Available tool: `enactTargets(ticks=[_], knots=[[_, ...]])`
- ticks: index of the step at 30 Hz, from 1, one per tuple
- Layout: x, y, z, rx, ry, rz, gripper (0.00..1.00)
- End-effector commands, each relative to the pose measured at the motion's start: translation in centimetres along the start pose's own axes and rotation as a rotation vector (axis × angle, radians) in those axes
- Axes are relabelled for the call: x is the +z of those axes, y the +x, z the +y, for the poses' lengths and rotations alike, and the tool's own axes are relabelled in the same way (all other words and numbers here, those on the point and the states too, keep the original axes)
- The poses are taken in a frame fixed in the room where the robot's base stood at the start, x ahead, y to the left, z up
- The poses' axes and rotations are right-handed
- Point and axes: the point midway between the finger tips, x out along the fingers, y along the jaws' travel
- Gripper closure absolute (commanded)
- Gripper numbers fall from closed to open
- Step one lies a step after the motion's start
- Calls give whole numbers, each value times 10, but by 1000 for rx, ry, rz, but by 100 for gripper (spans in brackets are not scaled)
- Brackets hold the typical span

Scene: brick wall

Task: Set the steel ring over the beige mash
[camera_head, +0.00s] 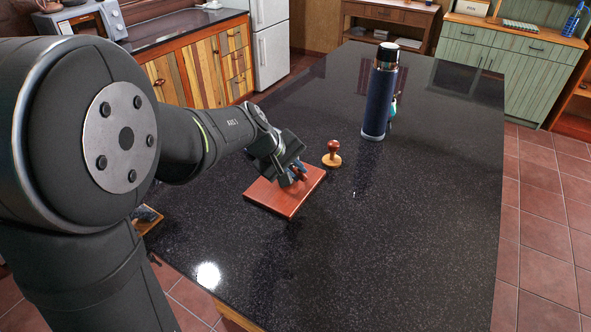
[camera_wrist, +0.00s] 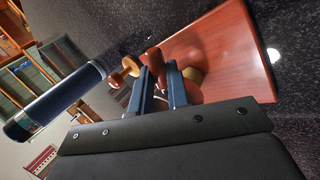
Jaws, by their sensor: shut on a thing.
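I see no steel ring and no beige mash in either view. My gripper (camera_head: 291,176) is low over a reddish-brown wooden board (camera_head: 272,198), shut on a reddish-brown wooden piece (camera_head: 303,175). In the wrist view, my fingers (camera_wrist: 160,75) close around this piece, and reddish wood (camera_wrist: 154,58) shows at the fingertips. A tan rounded part (camera_wrist: 194,75) shows beside the right finger; the fingers hide much of the piece. I cannot tell whether it touches the board. A wooden stamp (camera_head: 332,153) with a reddish knob and tan round base stands on the counter beside the board.
A tall dark-blue flask (camera_head: 379,95) stands upright behind and right of the stamp, with a small teal thing (camera_head: 393,108) at its side. The black speckled counter (camera_head: 400,220) is clear at the front and right. Its right edge borders the tiled floor.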

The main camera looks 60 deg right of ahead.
Motion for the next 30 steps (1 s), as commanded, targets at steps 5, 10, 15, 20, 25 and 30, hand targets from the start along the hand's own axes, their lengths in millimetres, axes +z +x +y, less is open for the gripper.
enactTargets(ticks=[5, 10, 15, 20, 25, 30], knots=[[0, 0, 0, 0, 0, 0, 100], [0, 0, 0, 0, 0, 0, 100], [0, 0, 0, 0, 0, 0, 100], [0, 2, -1, 0, 0, 0, 100], [0, 5, -3, 0, 0, -1, 100], [0, 7, -4, 0, -1, 0, 100]])
